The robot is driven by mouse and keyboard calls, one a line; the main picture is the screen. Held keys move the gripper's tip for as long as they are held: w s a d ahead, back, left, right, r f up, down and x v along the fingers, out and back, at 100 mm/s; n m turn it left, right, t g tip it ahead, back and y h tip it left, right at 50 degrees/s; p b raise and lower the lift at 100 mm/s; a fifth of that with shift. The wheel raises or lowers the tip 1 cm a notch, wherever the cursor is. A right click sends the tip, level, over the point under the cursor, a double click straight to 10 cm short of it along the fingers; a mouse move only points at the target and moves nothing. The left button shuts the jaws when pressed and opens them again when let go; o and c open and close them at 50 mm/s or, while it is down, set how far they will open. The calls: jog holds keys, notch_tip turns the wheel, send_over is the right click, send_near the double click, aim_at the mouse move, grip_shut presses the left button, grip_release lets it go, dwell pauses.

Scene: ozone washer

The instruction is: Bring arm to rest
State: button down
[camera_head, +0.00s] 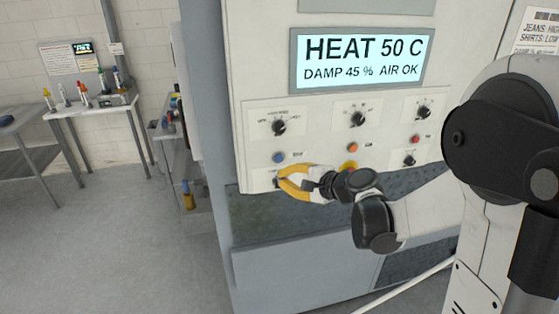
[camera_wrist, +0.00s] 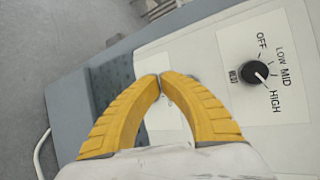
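My gripper (camera_head: 279,181) has yellow fingers and is in front of the lower left part of the washer's control panel (camera_head: 340,100). In the wrist view, its fingertips (camera_wrist: 160,77) meet with nothing visible between them. A black knob (camera_wrist: 255,72) marked OFF, LOW, MID and HIGH is to the right of the fingers there, apart from them. Its pointer is toward HIGH. My arm reaches across the panel from the right and hides part of its lower edge.
The display (camera_head: 361,60) reads HEAT 50 C, DAMP 45 %, AIR OK. The panel has several black knobs and coloured buttons, including a blue one (camera_head: 279,157). A dark perforated strip (camera_head: 265,215) runs below. A side table (camera_head: 90,107) stands far left, with open floor before it.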

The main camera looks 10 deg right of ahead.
dwell(0.5)
jog(key=s+f+n+g+h+b, duration=0.2)
jog(key=s+f+n+b, duration=0.5)
jog(key=s+f+b, duration=0.4)
jog(key=s+f+n+g+h+b, duration=0.2)
jog(key=s+f+n+h+b, duration=0.3)
jog(key=s+f+b, duration=0.6)
jog(key=s+n, duration=0.2)
jog(key=s, duration=0.3)
jog(key=shift+s+d+f+n+g+b, duration=0.25)
jog(key=shift+s+d+n+g+b, duration=0.05)
jog(key=shift+s+d+b, duration=0.05)
